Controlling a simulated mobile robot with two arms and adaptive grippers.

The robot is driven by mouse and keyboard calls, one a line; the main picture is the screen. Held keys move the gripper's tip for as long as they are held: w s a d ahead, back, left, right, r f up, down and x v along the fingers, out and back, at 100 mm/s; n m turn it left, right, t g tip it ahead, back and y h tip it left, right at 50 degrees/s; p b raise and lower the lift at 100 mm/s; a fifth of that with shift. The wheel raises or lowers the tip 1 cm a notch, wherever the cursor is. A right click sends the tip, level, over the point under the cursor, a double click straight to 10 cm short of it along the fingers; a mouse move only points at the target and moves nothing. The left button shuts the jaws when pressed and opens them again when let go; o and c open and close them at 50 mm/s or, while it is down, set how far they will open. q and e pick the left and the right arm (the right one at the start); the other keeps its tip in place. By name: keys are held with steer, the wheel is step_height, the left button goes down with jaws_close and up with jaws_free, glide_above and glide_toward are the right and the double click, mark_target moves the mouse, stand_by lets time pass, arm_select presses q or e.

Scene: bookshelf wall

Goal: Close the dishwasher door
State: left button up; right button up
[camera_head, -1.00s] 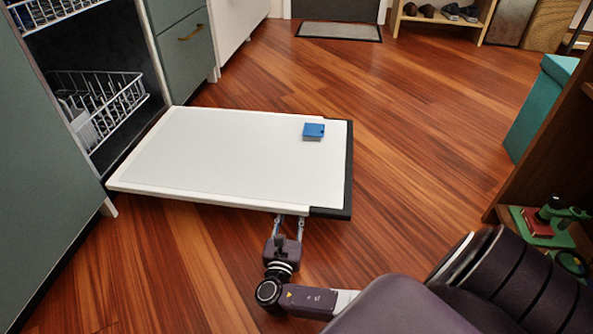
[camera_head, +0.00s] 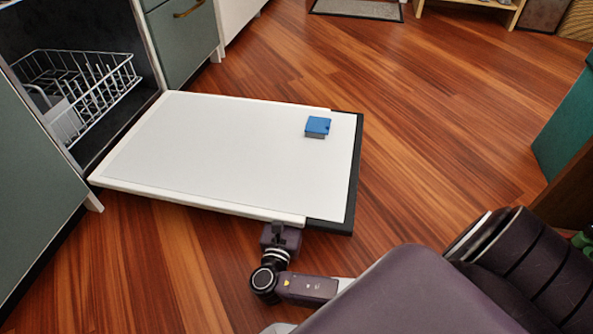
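The dishwasher door (camera_head: 220,155) lies folded down flat, low above the floor, with its white inner face up and a dark edge on the right. The dishwasher's dark opening, with a white wire rack (camera_head: 85,90), is at the left. A small blue box (camera_head: 317,126) sits on the door near its far right end.
Green cabinet fronts flank the opening, with a drawer cabinet (camera_head: 182,40) behind the door. A grey mat (camera_head: 358,9) lies at the back. A teal box (camera_head: 565,125) stands at the right. The wooden floor (camera_head: 440,130) right of the door is clear.

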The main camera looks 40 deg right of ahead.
jaws_close()
stand_by(0.3)
steer(key=shift+r, duration=0.15)
